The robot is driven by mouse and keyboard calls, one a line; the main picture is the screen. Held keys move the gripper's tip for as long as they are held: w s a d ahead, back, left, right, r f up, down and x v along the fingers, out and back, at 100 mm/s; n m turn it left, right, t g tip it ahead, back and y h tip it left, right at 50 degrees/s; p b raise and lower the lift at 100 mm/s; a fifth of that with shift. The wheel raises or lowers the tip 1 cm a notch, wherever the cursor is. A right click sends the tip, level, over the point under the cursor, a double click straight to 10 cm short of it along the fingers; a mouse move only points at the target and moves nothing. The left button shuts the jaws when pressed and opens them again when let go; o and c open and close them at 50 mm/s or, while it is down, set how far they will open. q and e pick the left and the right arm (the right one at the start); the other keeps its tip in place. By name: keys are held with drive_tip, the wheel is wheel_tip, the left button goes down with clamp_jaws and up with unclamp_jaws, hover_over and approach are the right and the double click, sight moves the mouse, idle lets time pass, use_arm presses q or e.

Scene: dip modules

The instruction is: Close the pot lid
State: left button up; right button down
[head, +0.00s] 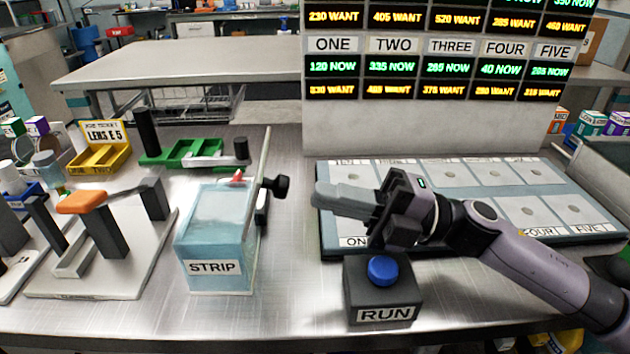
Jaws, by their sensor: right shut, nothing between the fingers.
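The pot is a light blue see-through box (205,262) labelled STRIP, standing left of centre on the metal bench. Its lid (264,150) stands up at the pot's right edge, seen nearly edge-on, so the pot's top is uncovered. A black knob (277,187) sticks out from the right face of the lid. My right gripper (318,194) is shut and empty, its fingers pointing left. Its tips are a short way right of the knob, with a gap between in the picture. My left gripper is not in view.
A black RUN box with a blue button (382,270) stands below my right gripper. A labelled panel of pale plates (490,182) lies behind my right arm. An orange-topped stand (82,202) is left of the pot; a green tray (185,153) is behind it.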

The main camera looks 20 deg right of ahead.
sight(271, 183)
drive_tip(key=shift+p+x, duration=0.3)
drive_tip(key=shift+x, duration=1.05)
drive_tip(key=shift+d, duration=0.1)
